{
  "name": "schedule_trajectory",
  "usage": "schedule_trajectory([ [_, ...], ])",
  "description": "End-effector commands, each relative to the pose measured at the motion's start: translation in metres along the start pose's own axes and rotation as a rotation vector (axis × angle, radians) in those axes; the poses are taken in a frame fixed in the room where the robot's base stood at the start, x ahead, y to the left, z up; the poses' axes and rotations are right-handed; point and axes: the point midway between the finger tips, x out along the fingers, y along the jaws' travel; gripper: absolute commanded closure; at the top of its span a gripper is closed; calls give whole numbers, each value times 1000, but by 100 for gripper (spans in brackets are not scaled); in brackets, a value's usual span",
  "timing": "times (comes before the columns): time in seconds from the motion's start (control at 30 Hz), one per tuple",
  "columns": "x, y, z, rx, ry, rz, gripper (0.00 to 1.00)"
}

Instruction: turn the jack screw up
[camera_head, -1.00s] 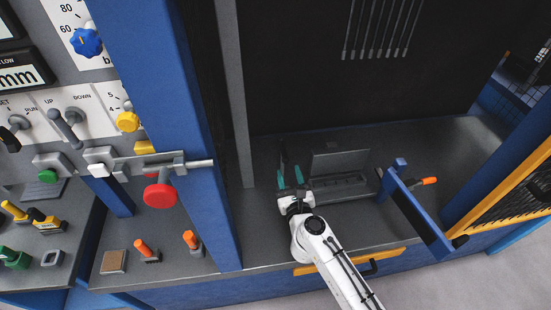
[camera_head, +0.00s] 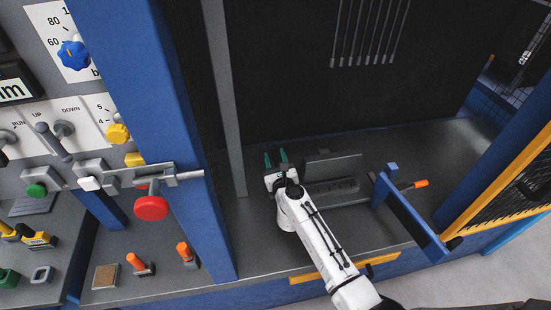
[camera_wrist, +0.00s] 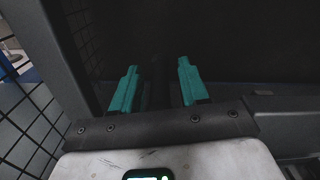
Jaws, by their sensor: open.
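My gripper (camera_head: 276,158) is open and empty, with teal fingertips apart. It is over the dark bench at the left of a grey box-like unit (camera_head: 333,183). In the wrist view my gripper (camera_wrist: 158,70) points at a dark surface, with nothing between the fingers. I cannot pick out the jack screw for certain. An orange-ended handle (camera_head: 415,185) sticks out to the right of a blue bracket (camera_head: 409,207), well to the right of my gripper.
A blue post (camera_head: 150,120) and a grey upright (camera_head: 224,100) stand to the left. Two orange handles (camera_head: 138,263) (camera_head: 186,250) stand on the front ledge. A yellow-framed mesh guard (camera_head: 505,190) is at right.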

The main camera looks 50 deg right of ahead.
Motion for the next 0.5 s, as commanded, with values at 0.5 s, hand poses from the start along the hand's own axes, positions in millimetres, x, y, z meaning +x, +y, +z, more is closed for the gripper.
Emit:
schedule_trajectory([
  [0.5,0,0,0,0,0,0,90],
])
